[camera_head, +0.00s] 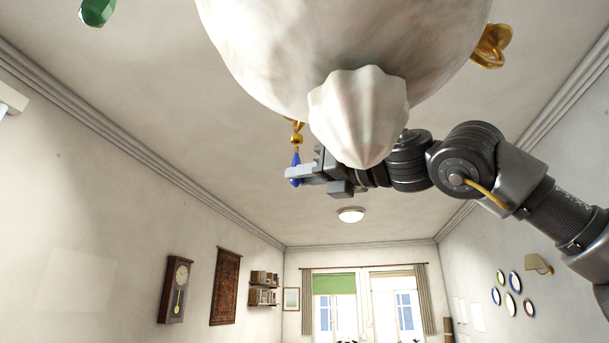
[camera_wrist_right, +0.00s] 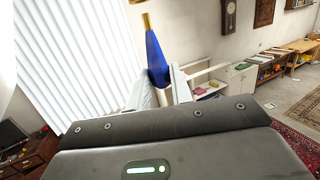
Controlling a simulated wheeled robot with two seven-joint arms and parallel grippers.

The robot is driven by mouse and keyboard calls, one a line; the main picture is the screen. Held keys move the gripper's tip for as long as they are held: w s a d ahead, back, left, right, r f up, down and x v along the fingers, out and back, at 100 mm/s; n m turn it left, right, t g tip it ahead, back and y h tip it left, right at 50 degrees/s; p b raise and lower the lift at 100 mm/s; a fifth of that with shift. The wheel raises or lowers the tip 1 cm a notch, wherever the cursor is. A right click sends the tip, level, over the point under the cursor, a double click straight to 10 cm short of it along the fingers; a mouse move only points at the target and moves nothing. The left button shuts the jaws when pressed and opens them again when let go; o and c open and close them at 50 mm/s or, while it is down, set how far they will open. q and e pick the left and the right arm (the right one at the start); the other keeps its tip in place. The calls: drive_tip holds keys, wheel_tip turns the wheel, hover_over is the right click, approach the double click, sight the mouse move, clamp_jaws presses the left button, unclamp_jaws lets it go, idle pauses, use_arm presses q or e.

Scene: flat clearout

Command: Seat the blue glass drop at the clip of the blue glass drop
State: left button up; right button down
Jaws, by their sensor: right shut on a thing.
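The blue glass drop (camera_head: 295,172) is a slim pointed piece with a gold cap, hanging upright in the head view. My right gripper (camera_head: 303,173) is shut on it from the right. The right wrist view also shows the drop (camera_wrist_right: 157,58) rising between the fingertips (camera_wrist_right: 160,88). A brass clip (camera_head: 297,125) on the lamp's underside is just above the drop's top. I cannot tell whether cap and clip touch. A bit of gold also shows at the top edge of the wrist view (camera_wrist_right: 135,2). My left gripper is not in view.
The large white lamp body (camera_head: 340,50) with its fluted lower tip (camera_head: 360,115) hangs close beside my right gripper. Another brass fitting (camera_head: 491,46) is at its right. A green glass drop (camera_head: 97,11) hangs at upper left. Below and left of the lamp is open air.

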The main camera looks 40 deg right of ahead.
drive_tip(key=shift+r, duration=1.05)
drive_tip(key=c, duration=1.2)
unclamp_jaws()
drive_tip(key=shift+o, duration=0.2)
drive_tip(key=shift+f, duration=0.1)
wheel_tip(320, 180, down, 3)
drive_tip(key=shift+r, duration=0.2)
drive_tip(key=w+a+f+g+b, duration=0.2)
drive_tip(key=w+a+f+b, duration=0.1)
drive_tip(key=f, duration=1)
drive_tip(key=w+a+f+g+h+b, duration=0.1)
drive_tip(key=w+a+f+g+b, duration=0.2)
drive_tip(key=f, duration=1)
drive_tip(key=shift+w+a+f, duration=0.35)
drive_tip(key=shift+w+a, duration=0.05)
drive_tip(key=shift+w, duration=0.25)
